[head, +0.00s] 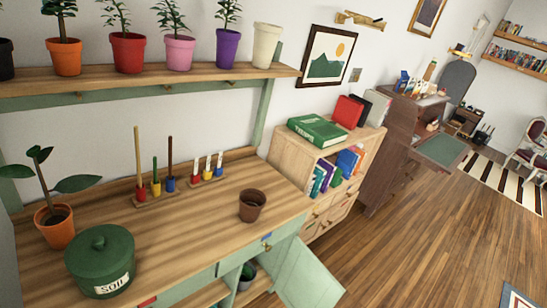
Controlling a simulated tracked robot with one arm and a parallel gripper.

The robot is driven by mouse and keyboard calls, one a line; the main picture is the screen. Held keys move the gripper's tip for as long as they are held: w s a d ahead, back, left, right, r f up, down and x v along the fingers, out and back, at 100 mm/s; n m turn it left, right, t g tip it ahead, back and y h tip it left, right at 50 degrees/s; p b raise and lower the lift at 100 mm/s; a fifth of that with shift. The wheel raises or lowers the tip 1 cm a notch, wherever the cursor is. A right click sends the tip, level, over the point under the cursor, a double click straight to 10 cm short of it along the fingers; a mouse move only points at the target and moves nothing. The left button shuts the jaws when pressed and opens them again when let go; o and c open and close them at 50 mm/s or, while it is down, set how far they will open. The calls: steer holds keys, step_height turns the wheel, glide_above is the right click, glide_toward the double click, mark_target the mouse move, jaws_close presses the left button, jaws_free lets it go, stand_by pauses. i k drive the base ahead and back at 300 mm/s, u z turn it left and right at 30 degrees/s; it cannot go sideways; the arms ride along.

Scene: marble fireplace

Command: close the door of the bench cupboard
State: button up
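The bench (205,222) has a wooden top and a pale green frame, and fills the lower left of the head view. Its cupboard door (310,276) is pale green and stands open, swung out to the right of the bench front. The cupboard opening (262,284) shows at the bottom edge, with a dark round pot (247,274) inside. The lower part of the door and cupboard is cut off by the picture edge. My gripper is not in view.
On the bench stand a green soil pot (100,262), a potted plant (54,226), tool racks and a brown pot (252,205). A shelf of pots (140,82) hangs above. A bookcase (300,152) stands beyond the bench. Wooden floor (420,240) lies clear at right.

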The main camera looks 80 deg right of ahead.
mark_target(303, 281)
steer(key=u, duration=1.5)
steer(key=k, duration=2.85)
steer(key=z, duration=2.05)
